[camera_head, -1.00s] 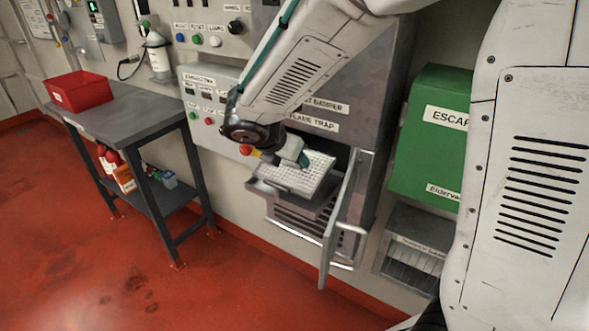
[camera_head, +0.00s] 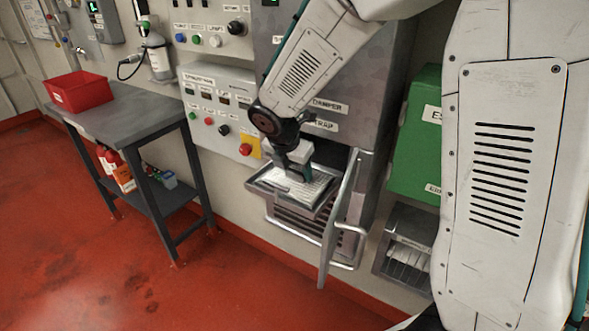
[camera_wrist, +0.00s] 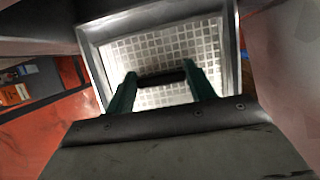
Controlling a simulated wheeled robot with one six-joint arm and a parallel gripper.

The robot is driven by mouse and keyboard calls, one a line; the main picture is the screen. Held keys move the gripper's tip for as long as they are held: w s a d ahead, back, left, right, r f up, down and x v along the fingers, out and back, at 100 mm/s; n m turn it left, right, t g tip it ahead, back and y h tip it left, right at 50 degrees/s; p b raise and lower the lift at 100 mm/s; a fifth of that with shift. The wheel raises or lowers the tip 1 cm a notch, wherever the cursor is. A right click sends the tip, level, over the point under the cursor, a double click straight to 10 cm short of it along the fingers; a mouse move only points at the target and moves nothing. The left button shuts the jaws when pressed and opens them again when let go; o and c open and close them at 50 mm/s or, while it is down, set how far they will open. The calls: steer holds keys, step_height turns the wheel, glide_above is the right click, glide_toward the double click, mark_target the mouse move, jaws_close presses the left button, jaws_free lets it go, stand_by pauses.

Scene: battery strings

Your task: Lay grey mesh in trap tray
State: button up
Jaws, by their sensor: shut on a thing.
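The grey mesh (camera_head: 304,186) is a pale gridded panel. It lies level within the rim of the trap tray (camera_head: 262,186), which sticks out of the flame trap opening in the head view. In the wrist view the mesh (camera_wrist: 190,45) fills the space inside the tray's metal rim (camera_wrist: 228,50). My gripper (camera_head: 298,172) is over the tray, pointing down, with its green fingers shut on a dark handle on the mesh (camera_wrist: 161,79). Whether the mesh rests fully on the tray floor is hard to tell.
The trap's hinged door (camera_head: 340,215) stands open just right of the tray. A green escape box (camera_head: 418,150) hangs further right. A grey bench (camera_head: 125,115) with a red bin (camera_head: 78,92) stands left. The red floor between is clear.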

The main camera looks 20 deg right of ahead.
mark_target(290, 184)
steer(key=shift+f, duration=0.25)
steer(key=o, duration=1.4)
steer(key=shift+r, duration=0.2)
steer(key=shift+a+r, duration=0.1)
steer(key=shift+r, duration=0.2)
steer(key=v, duration=0.5)
steer(key=shift+s+a+f, duration=0.15)
steer(key=shift+s+a, duration=0.05)
steer(key=s+a, duration=0.6)
steer(key=a, duration=0.3)
steer(key=shift+s+f, duration=0.15)
steer(key=shift+s, duration=0.25)
